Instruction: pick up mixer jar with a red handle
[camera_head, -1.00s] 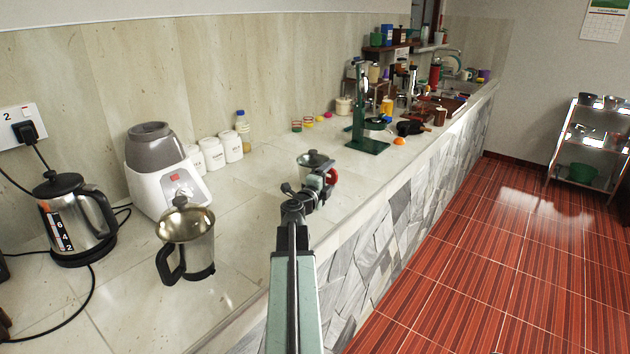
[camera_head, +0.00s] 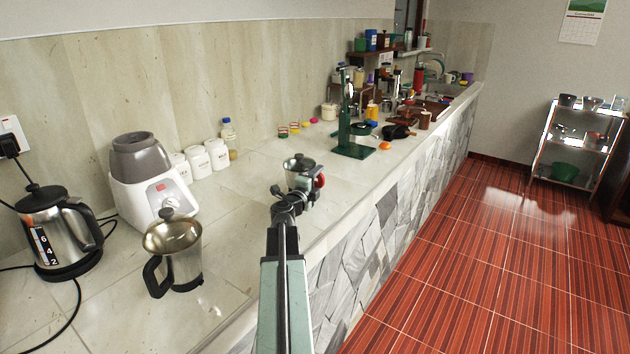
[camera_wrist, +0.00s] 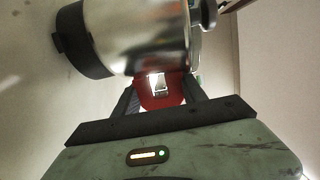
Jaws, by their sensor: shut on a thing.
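The mixer jar (camera_head: 300,172) has a steel body, a dark lid and a red handle (camera_head: 321,181). It is near the front edge of the counter, ahead of my arm. In the wrist view the shiny jar (camera_wrist: 135,35) fills the upper part, with its dark end to the left. The red handle (camera_wrist: 160,98) lies between my fingers. My gripper (camera_wrist: 162,88) is shut on the red handle; in the head view my gripper (camera_head: 309,194) partly covers the jar. I cannot tell clearly whether the jar's base touches the counter.
A steel jar with a black handle (camera_head: 174,255), a white mixer base (camera_head: 150,195) and a kettle (camera_head: 62,235) stand at left. White canisters (camera_head: 208,157) line the wall. A green stand (camera_head: 353,148) is farther back. The counter's front edge drops to a red floor (camera_head: 450,265).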

